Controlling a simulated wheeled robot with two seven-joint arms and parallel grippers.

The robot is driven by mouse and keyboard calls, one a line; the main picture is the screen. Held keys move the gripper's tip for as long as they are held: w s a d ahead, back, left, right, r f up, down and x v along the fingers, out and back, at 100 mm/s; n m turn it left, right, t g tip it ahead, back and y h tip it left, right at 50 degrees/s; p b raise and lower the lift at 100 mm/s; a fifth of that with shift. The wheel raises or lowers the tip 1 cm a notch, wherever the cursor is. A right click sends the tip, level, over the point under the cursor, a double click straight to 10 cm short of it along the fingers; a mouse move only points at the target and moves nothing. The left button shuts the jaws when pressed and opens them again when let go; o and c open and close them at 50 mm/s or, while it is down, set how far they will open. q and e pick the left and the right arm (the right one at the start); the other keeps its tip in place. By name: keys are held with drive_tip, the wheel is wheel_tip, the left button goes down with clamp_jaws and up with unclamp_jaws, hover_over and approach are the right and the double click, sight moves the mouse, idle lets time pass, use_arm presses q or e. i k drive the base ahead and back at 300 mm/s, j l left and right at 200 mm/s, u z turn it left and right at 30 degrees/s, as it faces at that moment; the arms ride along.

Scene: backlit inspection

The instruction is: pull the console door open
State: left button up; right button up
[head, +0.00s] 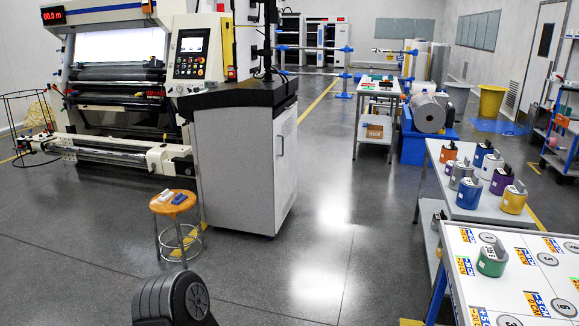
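The console (232,165) stands in the middle left of the head view, a grey cabinet with a black top. Its narrower right-hand face looks like the door (286,180), a pale panel that appears shut against the cabinet. A small upright handle (281,146) sits high on that panel, near its left edge. A dark vent shows low on the same face. No gripper shows in the head view, and nothing touches the door or handle. A black rounded part at the bottom edge seems to be mine.
A round wooden stool (173,203) with small blocks on it stands left of the console. The inspection machine (115,85) is behind it. Right of the console the floor (335,220) is clear up to the tables with cans (480,204) and a numbered board (515,290).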

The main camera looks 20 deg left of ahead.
sight(285, 125)
drive_tip(key=i, duration=4.95)
drive_tip(key=i+j+u, duration=0.3)
drive_tip(key=k+u, duration=0.1)
drive_tip(key=u, duration=0.2)
